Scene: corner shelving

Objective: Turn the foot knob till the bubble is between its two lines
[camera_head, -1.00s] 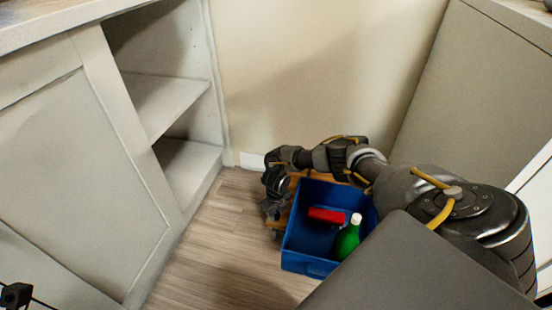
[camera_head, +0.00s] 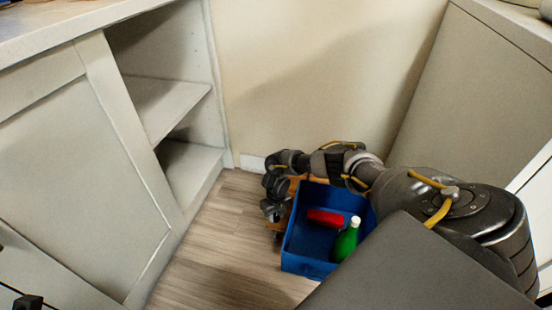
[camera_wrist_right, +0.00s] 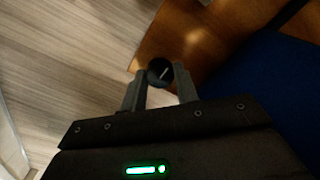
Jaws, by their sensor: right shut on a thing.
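My right gripper (camera_head: 272,210) is low at the left side of a wooden piece (camera_head: 294,184), just left of a blue crate (camera_head: 306,268). In the right wrist view my right gripper (camera_wrist_right: 160,82) has its two fingers on either side of a small round black knob (camera_wrist_right: 158,70) and is shut on it. A thin pale mark shows on the knob's face. The knob sits at the edge of the brown wooden piece (camera_wrist_right: 185,38), above the floor. I cannot make out the bubble or its two lines in either view. My left gripper is not in view.
The blue crate holds a red item (camera_head: 325,217) and a green bottle (camera_head: 347,240) with a white cap. Open shelves (camera_head: 165,105) stand at left, with a wall behind and a grey panel (camera_head: 475,95) at right. Bare wooden floor (camera_head: 215,245) lies left of the crate.

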